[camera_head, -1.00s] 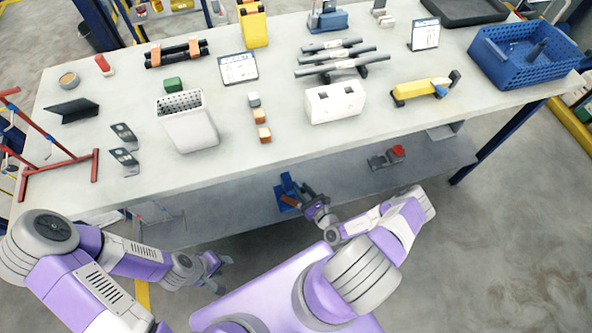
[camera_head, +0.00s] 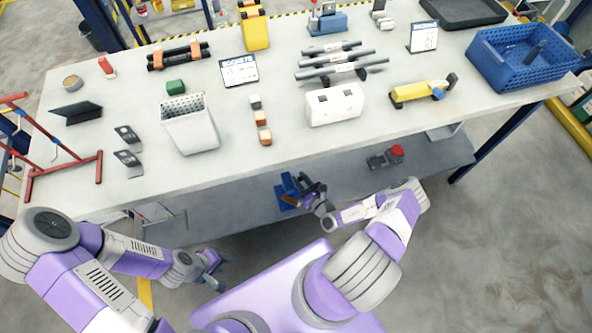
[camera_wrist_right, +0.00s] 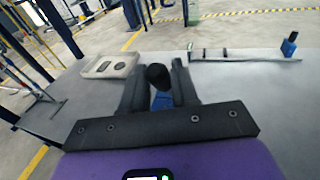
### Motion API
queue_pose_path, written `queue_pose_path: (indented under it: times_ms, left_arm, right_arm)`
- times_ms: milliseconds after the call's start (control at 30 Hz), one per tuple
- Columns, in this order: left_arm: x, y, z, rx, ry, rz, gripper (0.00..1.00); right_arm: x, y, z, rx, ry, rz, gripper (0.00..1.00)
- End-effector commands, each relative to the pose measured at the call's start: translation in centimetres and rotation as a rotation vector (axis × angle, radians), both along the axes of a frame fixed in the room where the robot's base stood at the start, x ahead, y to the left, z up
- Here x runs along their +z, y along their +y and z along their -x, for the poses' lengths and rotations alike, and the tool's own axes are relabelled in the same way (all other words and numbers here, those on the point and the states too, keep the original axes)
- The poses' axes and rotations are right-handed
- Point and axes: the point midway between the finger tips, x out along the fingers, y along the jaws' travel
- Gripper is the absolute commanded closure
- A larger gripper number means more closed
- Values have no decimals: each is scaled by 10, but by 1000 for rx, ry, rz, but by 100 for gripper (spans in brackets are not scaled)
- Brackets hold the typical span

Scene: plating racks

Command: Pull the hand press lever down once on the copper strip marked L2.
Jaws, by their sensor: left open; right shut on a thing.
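The blue hand press (camera_head: 286,190) is on the grey lower shelf below the bench. My right gripper (camera_head: 308,190) is at the press, partly covering it. In the right wrist view its fingers (camera_wrist_right: 157,82) are shut around the black lever knob (camera_wrist_right: 158,74), with blue of the press showing just below it. A small copper-brown patch (camera_head: 290,201) shows at the press base; I cannot read any L2 mark, and the strip's exact seating is hidden. My left gripper (camera_head: 214,268) is open and empty, low in front of the bench.
The white bench top (camera_head: 220,165) overhangs the lower shelf (camera_head: 350,185). A device with a red button (camera_head: 397,151) sits on the shelf to the right. A white bin (camera_head: 190,125), a white block (camera_head: 335,104) and a blue crate (camera_head: 525,58) stand on the bench.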

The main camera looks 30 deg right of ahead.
Motion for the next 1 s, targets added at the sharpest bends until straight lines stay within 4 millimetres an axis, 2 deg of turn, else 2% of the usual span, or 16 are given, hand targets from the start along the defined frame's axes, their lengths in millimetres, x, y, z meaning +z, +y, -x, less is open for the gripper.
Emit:
queue_pose_path:
  times_ms: [367, 800, 1000]
  left_arm:
    - [1, 0, 0, 0, 0, 0, 57]
    - [5, 0, 0, 0, 0, 0, 57]
    - [6, 0, 0, 0, 0, 0, 57]
  right_arm:
    - [4, 2, -4, 6, -9, -3, 88]
    - [13, -5, -33, 7, -9, -1, 89]
    - [14, -6, -37, 6, -7, -3, 89]
